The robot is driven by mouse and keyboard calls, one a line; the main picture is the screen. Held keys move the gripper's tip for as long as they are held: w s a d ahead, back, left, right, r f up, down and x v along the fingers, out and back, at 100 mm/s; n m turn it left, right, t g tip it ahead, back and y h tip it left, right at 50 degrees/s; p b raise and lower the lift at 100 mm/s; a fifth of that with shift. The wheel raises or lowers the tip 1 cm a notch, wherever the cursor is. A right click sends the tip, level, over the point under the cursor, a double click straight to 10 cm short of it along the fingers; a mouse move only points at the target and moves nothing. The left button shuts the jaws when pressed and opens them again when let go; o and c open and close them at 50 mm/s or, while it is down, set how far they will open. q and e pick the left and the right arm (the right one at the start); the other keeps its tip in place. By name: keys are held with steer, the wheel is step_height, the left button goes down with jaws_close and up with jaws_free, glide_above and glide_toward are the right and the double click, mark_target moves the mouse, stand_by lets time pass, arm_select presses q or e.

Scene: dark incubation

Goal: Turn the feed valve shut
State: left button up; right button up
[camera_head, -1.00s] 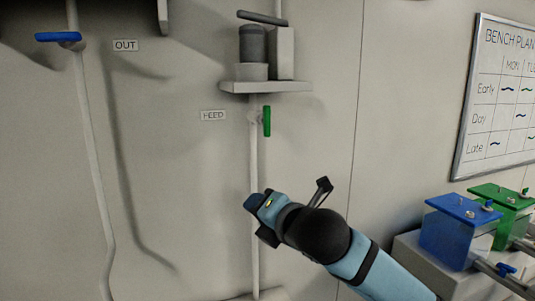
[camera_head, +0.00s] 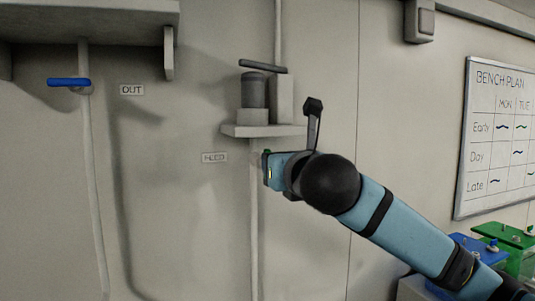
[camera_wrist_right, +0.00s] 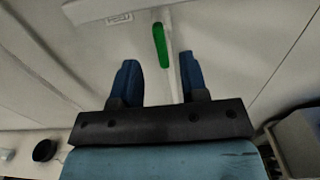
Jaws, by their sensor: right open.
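The feed valve's green handle (camera_wrist_right: 160,45) stands in line with its pale pipe (camera_head: 254,225), below the small shelf. In the head view only a bit of the green handle (camera_head: 267,153) shows; my right gripper hides the rest. My right gripper (camera_head: 268,169) is at the height of the valve, close to the wall. In the right wrist view its two blue fingers (camera_wrist_right: 158,62) are apart and empty. The green handle lies just beyond the fingertips, between their lines. Contact cannot be told. The FEED label (camera_head: 214,157) is left of the valve. My left gripper is not in view.
A shelf (camera_head: 262,131) with a grey device (camera_head: 254,93) juts out just above my right gripper. The OUT valve's blue handle (camera_head: 68,82) lies crosswise at the left. Blue (camera_head: 478,245) and green (camera_head: 513,237) boxes stand at the lower right.

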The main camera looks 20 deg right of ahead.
steer(key=w+p, duration=0.1)
steer(key=w, duration=0.6)
steer(key=shift+a, duration=0.15)
jaws_close()
